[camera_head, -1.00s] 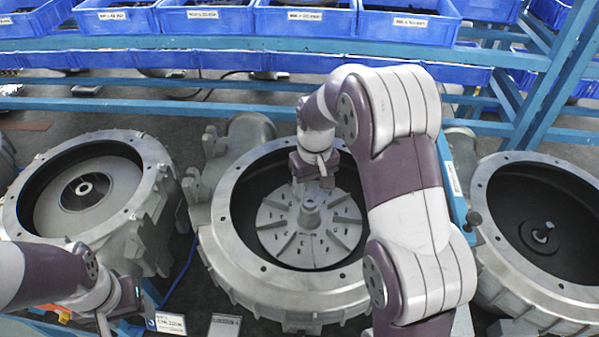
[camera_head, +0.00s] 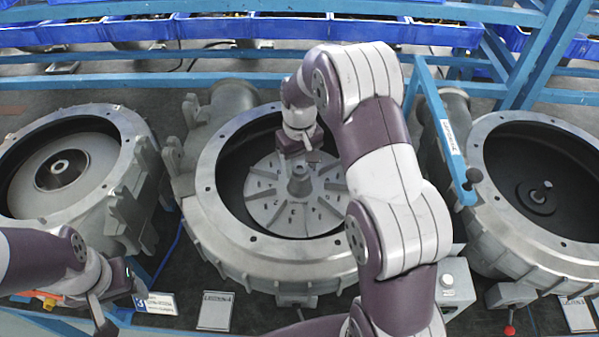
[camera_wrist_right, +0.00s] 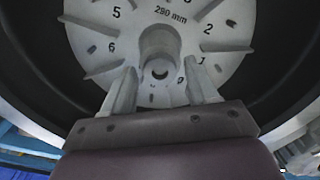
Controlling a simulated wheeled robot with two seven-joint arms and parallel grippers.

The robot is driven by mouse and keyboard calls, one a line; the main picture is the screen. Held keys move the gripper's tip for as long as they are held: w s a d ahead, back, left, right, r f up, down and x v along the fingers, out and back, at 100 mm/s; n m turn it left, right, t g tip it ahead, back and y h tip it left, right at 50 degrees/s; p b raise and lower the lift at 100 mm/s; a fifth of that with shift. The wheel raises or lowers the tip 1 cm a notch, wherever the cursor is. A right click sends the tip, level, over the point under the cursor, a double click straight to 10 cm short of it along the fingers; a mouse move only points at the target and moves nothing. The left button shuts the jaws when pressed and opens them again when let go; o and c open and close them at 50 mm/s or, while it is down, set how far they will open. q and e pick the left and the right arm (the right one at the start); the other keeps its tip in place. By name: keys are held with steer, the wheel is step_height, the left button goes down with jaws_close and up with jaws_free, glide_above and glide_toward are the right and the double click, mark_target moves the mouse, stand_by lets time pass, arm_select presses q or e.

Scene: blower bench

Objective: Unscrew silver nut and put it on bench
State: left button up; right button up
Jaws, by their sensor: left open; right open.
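The middle blower housing (camera_head: 212,205) holds a grey finned impeller disc (camera_head: 262,205) with a raised central hub (camera_head: 299,183). In the right wrist view the hub (camera_wrist_right: 160,45) is a grey cylinder with a dark round opening at its near end. I cannot make out a separate silver nut on it. My right gripper (camera_head: 298,155) is just above and behind the hub, open and empty; its two fingers (camera_wrist_right: 158,90) stand apart on either side of the hub's near end. Whether they touch it is unclear. My left gripper (camera_head: 98,318) is open at the lower left, away from the hub.
A left housing (camera_head: 125,170) holds a smooth disc. A right housing (camera_head: 480,205) is dark inside with a small stud (camera_head: 540,195). Label cards (camera_head: 215,312) lie along the front. Blue bins (camera_head: 290,28) line the back.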

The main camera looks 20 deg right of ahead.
steer(key=shift+s+r, duration=0.1)
steer(key=c, duration=1)
